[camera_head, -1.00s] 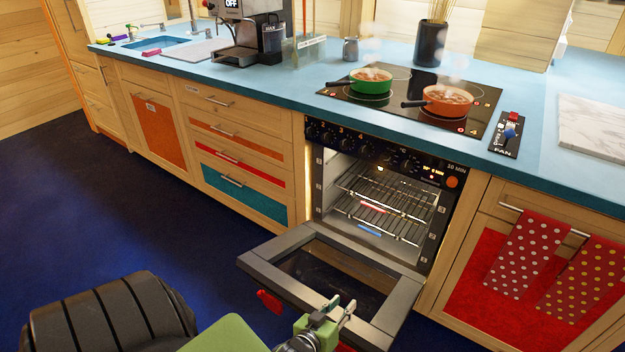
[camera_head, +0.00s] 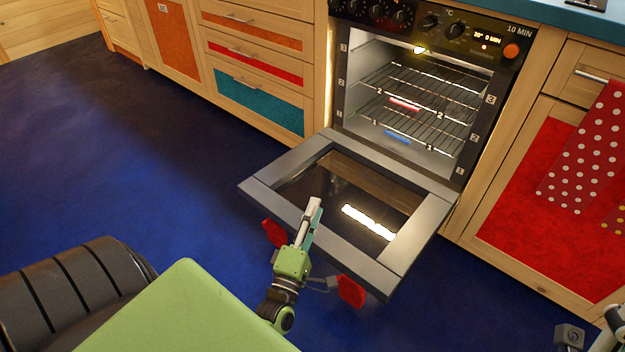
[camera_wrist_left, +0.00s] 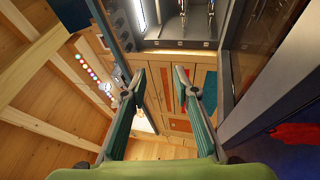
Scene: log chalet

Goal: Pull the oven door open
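The oven door (camera_head: 413,247) hangs folded down in front of the oven (camera_head: 341,88), wide open and close to level. Its dark glass is framed in grey metal. Two red handle ends (camera_head: 274,233) show below its outer edge; the stretch between them is hidden behind my left gripper. My left gripper (camera_head: 309,217) reaches across the outer edge of the door in the head view. In the left wrist view its fingers (camera_wrist_left: 162,82) are apart with nothing between them, and a red handle part (camera_wrist_left: 298,134) shows at the right. My right gripper (camera_head: 592,335) is only partly visible at the bottom right corner.
The oven cavity with wire racks (camera_head: 420,105) is lit and exposed. Drawers (camera_head: 262,107) stand left of the oven, and a red-panelled cupboard (camera_head: 530,217) with a dotted towel (camera_head: 592,150) stands right. Blue floor (camera_head: 130,165) is clear to the left.

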